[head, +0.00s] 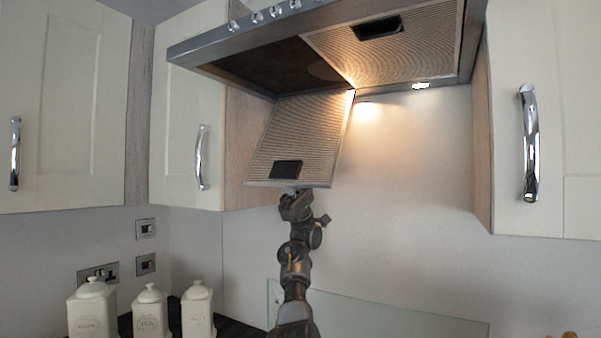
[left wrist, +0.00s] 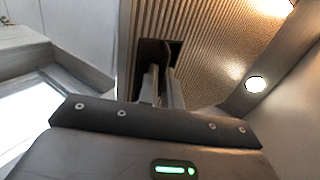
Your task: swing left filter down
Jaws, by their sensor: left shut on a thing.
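The left filter (head: 305,130), a ribbed metal panel, hangs tilted down below the hood (head: 235,38), with its upper edge still at the hood. Its black recessed handle (head: 286,169) is near the low edge. My left gripper (head: 291,191) is at that low edge, just under the handle. In the left wrist view the gripper fingers (left wrist: 159,80) reach into the dark handle (left wrist: 151,50) and are shut on it; the fingertips are partly hidden. The right filter (head: 400,45) sits up flat in the hood. My right gripper is not in view.
Cream cupboards flank the hood, with a left cupboard door (head: 183,125) and a right cupboard door (head: 553,120). White canisters (head: 150,312) stand at the lower left. The wall below the hood is clear. A lit hood lamp (head: 421,86) is at the right.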

